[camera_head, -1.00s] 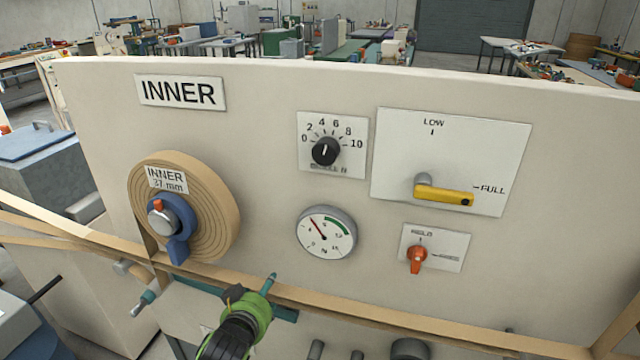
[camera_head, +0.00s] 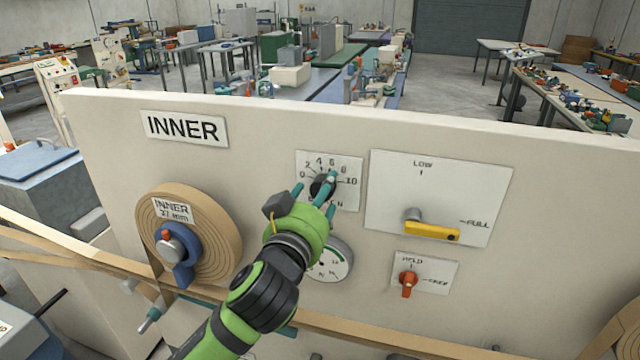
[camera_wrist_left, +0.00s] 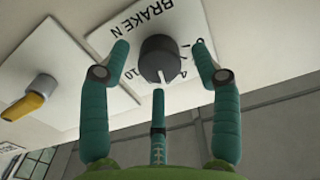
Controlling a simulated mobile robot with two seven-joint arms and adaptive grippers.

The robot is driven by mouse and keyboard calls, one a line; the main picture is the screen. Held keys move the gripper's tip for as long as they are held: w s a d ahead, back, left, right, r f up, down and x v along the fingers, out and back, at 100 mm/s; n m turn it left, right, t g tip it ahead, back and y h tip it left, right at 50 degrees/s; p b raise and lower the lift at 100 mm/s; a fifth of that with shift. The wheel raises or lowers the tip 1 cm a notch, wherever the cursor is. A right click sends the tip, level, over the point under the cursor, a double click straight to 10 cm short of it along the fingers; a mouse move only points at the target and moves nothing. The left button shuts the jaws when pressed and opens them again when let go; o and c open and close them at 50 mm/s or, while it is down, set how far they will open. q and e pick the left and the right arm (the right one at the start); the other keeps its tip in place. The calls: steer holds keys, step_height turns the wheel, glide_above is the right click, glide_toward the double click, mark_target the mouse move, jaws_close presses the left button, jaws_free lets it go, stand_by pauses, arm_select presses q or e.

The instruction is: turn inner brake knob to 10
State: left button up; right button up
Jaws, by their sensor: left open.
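The black brake knob (camera_head: 319,187) sits on a white numbered plate (camera_head: 347,169) marked 0 to 10 on the panel. It also shows in the wrist view (camera_wrist_left: 160,58), its white pointer line toward the middle of the scale; the exact number is unclear. My left gripper (camera_head: 318,193) is open in front of the knob. In the wrist view its teal fingers (camera_wrist_left: 158,72) stand on either side of the knob with visible gaps, and a third finger lies on the scale side. In the head view the fingers partly cover the knob and plate. My right gripper is not in view.
Below the knob, a round gauge (camera_head: 335,262) is partly hidden by my gripper. To the right are a yellow lever (camera_head: 432,231) and an orange switch (camera_head: 407,284). The INNER roll (camera_head: 215,240) is at left, with a tape band crossing the panel's lower part.

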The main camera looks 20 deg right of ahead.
arm_select(q)
steer(key=shift+w+d, duration=0.35)
steer(key=shift+w, duration=0.15)
steer(key=c, duration=1.1)
steer(key=shift+r+m, duration=0.15)
steer(key=shift+m, duration=0.25)
steer(key=shift+c, duration=0.2)
steer(key=m+p, duration=0.4)
steer(key=m, duration=0.7)
steer(key=shift+r, duration=0.2)
